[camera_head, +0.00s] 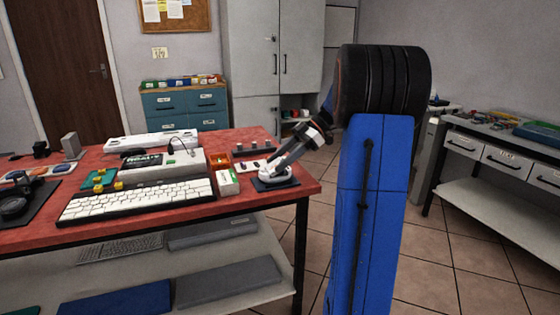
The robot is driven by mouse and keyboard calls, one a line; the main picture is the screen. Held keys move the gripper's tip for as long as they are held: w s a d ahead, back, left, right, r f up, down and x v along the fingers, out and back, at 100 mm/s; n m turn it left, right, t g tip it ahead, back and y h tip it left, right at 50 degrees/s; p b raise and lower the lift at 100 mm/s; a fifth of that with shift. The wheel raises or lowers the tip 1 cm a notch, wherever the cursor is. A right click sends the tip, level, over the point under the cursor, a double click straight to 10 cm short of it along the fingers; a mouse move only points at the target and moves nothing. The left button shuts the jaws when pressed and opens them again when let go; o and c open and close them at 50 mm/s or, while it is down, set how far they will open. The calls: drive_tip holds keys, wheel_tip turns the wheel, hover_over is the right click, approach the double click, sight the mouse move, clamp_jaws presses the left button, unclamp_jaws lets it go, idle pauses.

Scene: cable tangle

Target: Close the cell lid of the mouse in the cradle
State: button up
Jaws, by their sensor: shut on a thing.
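The white mouse (277,175) sits in a dark cradle (262,187) near the right end of the red-topped workbench. My gripper (270,166) reaches down from the upper right, with its fingertips at the top of the mouse. It is shut on a small part there, which appears to be the cell lid. The fingers hide much of that part, and it is too small to tell the lid's angle.
The bench's right edge (312,186) is close to the cradle.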

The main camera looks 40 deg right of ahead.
drive_tip(key=shift+f, duration=0.1)
drive_tip(key=o, duration=1.1)
drive_tip(key=v, duration=1.7)
drive_tip(key=shift+s+d, duration=0.15)
